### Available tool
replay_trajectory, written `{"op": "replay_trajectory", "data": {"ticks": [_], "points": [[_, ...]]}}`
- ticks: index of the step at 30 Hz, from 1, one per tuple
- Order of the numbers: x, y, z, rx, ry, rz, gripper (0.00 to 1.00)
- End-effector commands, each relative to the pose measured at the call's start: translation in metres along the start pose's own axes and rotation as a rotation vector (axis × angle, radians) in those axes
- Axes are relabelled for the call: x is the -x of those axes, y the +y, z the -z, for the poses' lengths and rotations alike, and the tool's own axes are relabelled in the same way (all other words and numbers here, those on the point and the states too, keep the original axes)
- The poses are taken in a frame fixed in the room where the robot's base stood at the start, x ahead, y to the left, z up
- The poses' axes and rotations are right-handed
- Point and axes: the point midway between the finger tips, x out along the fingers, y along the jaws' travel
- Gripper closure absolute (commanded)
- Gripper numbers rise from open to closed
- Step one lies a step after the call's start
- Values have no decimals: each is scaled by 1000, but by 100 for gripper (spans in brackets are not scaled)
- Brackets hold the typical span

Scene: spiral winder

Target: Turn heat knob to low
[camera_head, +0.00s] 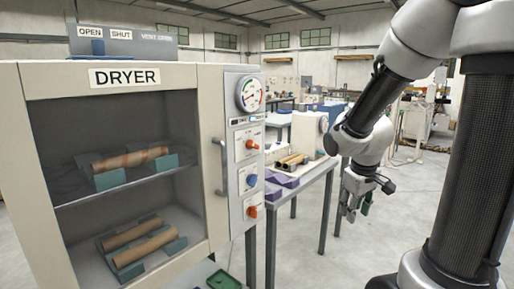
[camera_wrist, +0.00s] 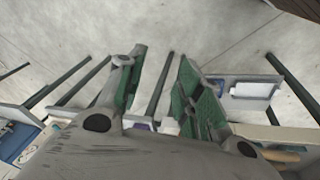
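The dryer (camera_head: 132,77) fills the left of the head view. Its right-hand control panel (camera_head: 234,160) carries three knobs in a column: an upper orange knob (camera_head: 251,144), a middle blue knob (camera_head: 252,180) and a lower orange knob (camera_head: 252,211). The small labels are too blurred to tell which is the heat knob or its setting. My gripper (camera_head: 357,207) hangs fingers-down to the right of the panel, well apart from it. In the wrist view my gripper (camera_wrist: 163,75) is open and empty, its green-padded fingers spread above the floor.
A round gauge (camera_head: 250,95) sits above the knobs. A vertical door handle (camera_head: 221,165) stands left of them. Inside the dryer are brown tubes (camera_head: 130,158) on green holders. A table (camera_head: 310,178) with purple blocks stands behind the panel. The floor below my gripper is clear.

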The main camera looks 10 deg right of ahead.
Motion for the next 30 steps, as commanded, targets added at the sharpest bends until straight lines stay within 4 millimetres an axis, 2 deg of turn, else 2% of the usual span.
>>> {"op": "replay_trajectory", "data": {"ticks": [1,3,6,8,9,11,12,14,15,18,21,24,30], "points": [[-26,6,25,84,51,-12,64],[-53,9,69,226,176,-29,64],[-78,0,128,424,382,-40,64],[-83,-13,162,539,521,-44,64],[-82,-23,184,611,622,-48,64],[-72,-41,214,711,782,-58,64],[-59,-52,231,771,891,-69,64],[-33,-68,252,845,1053,-95,64],[-11,-76,263,887,1156,-119,64],[32,-92,278,955,1358,-172,64],[58,-98,282,985,1480,-218,64],[69,-100,286,999,1529,-255,64],[66,-112,310,1009,1528,-263,64]]}}
